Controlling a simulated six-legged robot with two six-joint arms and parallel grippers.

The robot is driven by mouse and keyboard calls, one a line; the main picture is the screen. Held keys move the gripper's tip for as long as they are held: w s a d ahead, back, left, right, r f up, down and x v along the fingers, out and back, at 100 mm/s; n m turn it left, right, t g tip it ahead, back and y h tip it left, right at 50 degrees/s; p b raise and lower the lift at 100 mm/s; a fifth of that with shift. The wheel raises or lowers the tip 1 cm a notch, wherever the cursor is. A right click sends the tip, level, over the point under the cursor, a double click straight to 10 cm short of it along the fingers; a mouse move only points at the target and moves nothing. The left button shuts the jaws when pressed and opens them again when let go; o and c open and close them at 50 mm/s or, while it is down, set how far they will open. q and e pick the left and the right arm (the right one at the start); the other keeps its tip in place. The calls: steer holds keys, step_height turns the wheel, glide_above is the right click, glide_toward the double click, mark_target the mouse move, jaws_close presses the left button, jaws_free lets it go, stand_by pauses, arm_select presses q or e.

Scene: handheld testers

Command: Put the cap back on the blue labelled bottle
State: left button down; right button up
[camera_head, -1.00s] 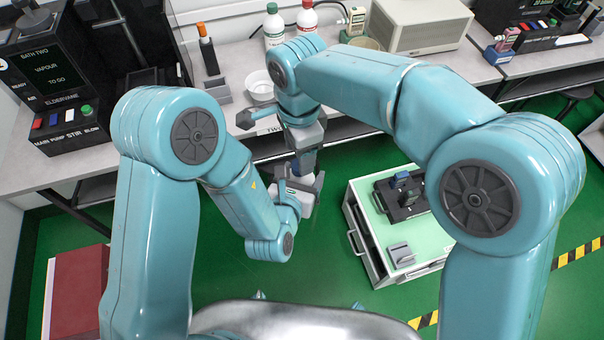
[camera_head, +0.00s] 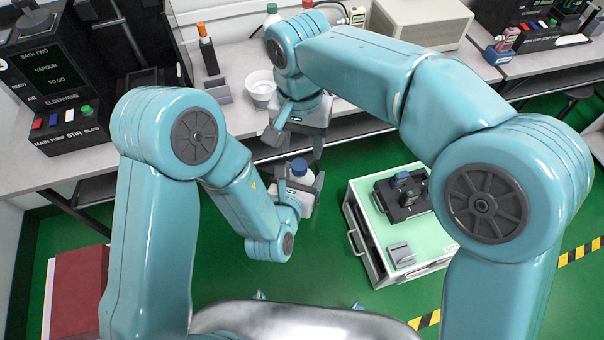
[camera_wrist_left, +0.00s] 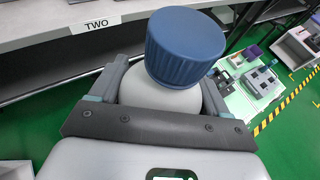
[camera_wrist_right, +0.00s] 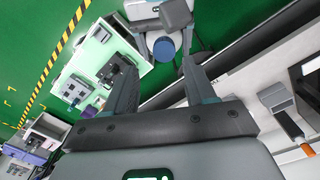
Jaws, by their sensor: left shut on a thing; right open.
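A white bottle (camera_head: 298,182) is upright in my left gripper (camera_head: 300,178), whose fingers are shut around it below the top. A ribbed blue cap (camera_head: 299,167) sits on its mouth, large in the left wrist view (camera_wrist_left: 185,48). There it looks slightly tilted; I cannot tell how firmly it is seated. The bottle's shoulder (camera_wrist_left: 150,92) shows between the left fingers; its label is hidden. My right gripper (camera_head: 298,143) is open and empty, just above and behind the cap. In the right wrist view the cap (camera_wrist_right: 163,49) lies beyond its spread fingers, apart from them.
A bench (camera_head: 240,105) stands behind, with a white bowl (camera_head: 261,88) and an orange-topped tester (camera_head: 206,48) on it. A pale green-topped cabinet (camera_head: 375,245) stands to the right of the bottle. A red box (camera_head: 75,290) is at lower left. Green floor lies open below the grippers.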

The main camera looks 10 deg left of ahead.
mark_target(299, 164)
steer(key=shift+r+n, duration=0.35)
steer(key=shift+n, duration=0.35)
steer(key=shift+a+r, duration=0.25)
steer(key=shift+r, duration=0.25)
steer(key=shift+f, duration=4.05)
jaws_close()
